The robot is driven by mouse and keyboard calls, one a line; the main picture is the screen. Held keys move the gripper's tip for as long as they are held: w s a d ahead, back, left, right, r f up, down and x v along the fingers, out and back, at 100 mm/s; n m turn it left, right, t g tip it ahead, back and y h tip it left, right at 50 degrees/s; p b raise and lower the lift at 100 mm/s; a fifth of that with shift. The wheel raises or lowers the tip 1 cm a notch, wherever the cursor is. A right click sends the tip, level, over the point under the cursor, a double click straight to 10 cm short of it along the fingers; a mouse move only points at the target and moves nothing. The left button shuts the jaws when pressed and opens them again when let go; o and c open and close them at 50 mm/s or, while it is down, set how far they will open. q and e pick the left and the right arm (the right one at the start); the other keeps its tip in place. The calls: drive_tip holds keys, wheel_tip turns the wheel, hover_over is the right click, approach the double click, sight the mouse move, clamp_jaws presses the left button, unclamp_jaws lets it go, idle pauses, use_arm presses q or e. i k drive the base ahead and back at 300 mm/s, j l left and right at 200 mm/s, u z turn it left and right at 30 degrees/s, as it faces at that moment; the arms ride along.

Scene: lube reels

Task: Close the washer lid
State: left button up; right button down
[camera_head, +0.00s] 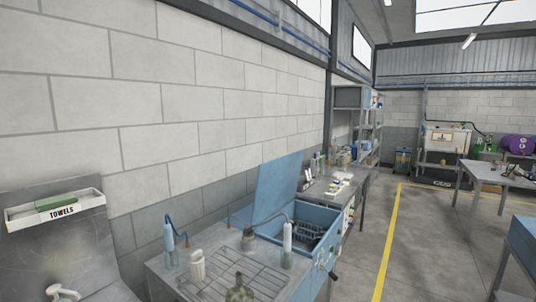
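The blue washer (322,262) stands beyond the metal drain rack, by the block wall. Its blue lid (279,188) is open. It stands up steeply from the wall side of the tub and leans a little. The tub opening shows a dark rack or basket (308,232) inside. A clear bottle with a curved tube (287,248) stands in front of the tub and overlaps part of it in the picture. Neither of my grippers is in view.
A metal bench with a wire drain rack (232,277) holds a white cup (197,265) and another tubed bottle (170,246). A towels tray (55,210) hangs at left. A bench with small items (341,187) lies beyond the washer. Floor to the right (362,262) is clear.

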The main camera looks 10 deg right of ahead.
sight(277, 181)
drive_tip(key=i+l+u, duration=0.35)
drive_tip(key=l, duration=0.35)
drive_tip(key=i+l+u, duration=0.15)
drive_tip(key=l+u, duration=0.2)
drive_tip(key=l, duration=0.35)
drive_tip(key=i+l+u, duration=0.1)
drive_tip(key=l+u, duration=0.2)
drive_tip(key=l, duration=0.45)
drive_tip(key=l+u, duration=0.35)
drive_tip(key=l, duration=0.45)
